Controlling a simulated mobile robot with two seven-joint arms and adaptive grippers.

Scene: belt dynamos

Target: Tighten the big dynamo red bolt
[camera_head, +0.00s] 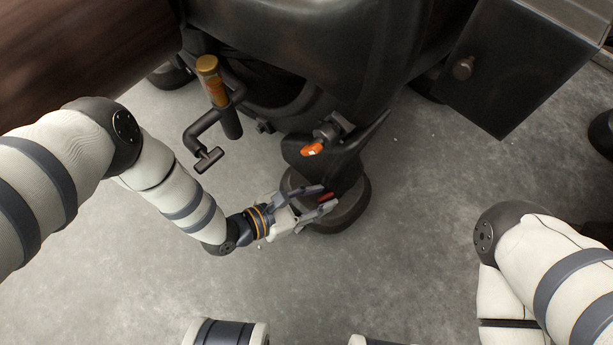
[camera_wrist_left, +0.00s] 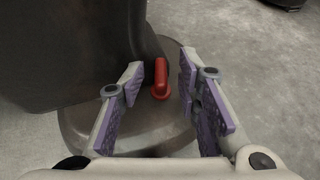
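The big dynamo (camera_head: 300,45) is a large dark machine at the top centre of the head view, standing on a round dark base (camera_head: 352,212). The red bolt (camera_wrist_left: 160,80) is a red handle with a round foot, low beside the dark body; part of it also shows between my fingers in the head view (camera_head: 326,197). My left gripper (camera_head: 328,197) is open. In the left wrist view its purple-padded fingers stand on either side of the red bolt, with visible gaps on both sides. My right arm (camera_head: 545,255) shows at the lower right; its gripper is out of view.
An orange-red knob (camera_head: 313,149) sits on the machine above my left gripper. A crank with an amber grip (camera_head: 208,68) sticks out to the left, near my left arm. A dark box with a knob (camera_head: 510,65) is at the upper right. The grey floor between my arms is clear.

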